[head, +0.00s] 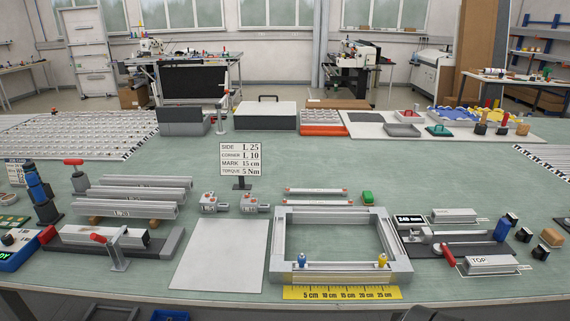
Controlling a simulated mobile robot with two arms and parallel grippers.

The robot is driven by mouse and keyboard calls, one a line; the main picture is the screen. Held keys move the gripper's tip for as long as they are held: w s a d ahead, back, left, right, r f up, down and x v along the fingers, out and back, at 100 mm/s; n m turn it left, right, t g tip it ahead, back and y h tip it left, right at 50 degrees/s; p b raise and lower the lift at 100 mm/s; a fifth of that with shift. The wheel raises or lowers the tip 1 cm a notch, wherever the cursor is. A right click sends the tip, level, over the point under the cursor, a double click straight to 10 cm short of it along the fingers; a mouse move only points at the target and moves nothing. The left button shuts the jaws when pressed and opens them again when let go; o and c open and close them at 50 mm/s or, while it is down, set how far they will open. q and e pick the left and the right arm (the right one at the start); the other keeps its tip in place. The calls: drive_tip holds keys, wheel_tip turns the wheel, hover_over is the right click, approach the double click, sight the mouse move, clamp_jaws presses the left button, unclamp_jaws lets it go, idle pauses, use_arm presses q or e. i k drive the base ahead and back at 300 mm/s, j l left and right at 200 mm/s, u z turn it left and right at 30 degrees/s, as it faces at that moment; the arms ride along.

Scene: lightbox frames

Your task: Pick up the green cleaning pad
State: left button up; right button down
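A small green block (368,197), which looks like the cleaning pad, lies on the green table top just behind the back right part of a grey rectangular metal frame (404,266). It is clear of the frame and right of two thin grey bars with red ends (318,203). Nothing visible covers it. Neither of my grippers shows in the head view.
A sign (241,160) stands behind the sheet. Clamps and profiles fill the left. Tools and blocks crowd the right. Table space behind the green block is clear.

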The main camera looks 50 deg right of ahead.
sight(367, 197)
drive_tip(key=z, duration=2.15)
